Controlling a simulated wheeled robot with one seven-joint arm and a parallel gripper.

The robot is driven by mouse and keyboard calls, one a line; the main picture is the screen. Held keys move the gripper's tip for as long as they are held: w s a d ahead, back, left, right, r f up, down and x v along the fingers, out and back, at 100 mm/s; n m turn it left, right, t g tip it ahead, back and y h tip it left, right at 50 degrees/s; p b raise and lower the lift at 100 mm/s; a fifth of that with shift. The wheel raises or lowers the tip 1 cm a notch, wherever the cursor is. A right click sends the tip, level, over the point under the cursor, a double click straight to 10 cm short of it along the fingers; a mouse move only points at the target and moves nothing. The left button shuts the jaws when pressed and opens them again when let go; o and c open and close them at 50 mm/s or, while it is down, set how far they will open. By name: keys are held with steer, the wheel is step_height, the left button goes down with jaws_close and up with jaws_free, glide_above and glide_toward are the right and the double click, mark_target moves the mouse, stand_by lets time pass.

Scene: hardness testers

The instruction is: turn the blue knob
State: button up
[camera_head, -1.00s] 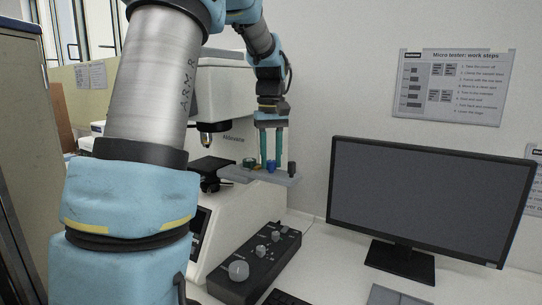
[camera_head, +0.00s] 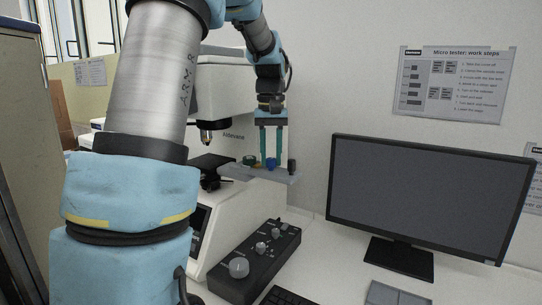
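The blue knob (camera_head: 271,164) is a small upright cylinder on a grey shelf-like panel (camera_head: 243,174) at the side of the tester. My gripper (camera_head: 271,167) points straight down over this panel, with its two teal fingers apart. The fingertips are at the knob's height, one to the left of it and one to the right in the picture. The gap on each side is too small in view to tell whether they touch the knob.
A green knob (camera_head: 250,160) stands left of the blue one, with a yellow one between; a dark knob (camera_head: 291,166) stands to the right. The tester (camera_head: 228,137) is behind. A black control box (camera_head: 256,263) and a monitor (camera_head: 430,200) stand on the desk.

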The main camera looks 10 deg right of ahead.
mark_target(271, 159)
steer(key=o, duration=0.4)
step_height(271, 159, up, 11)
steer(key=shift+f+b, duration=0.1)
steer(key=shift+b, duration=0.95)
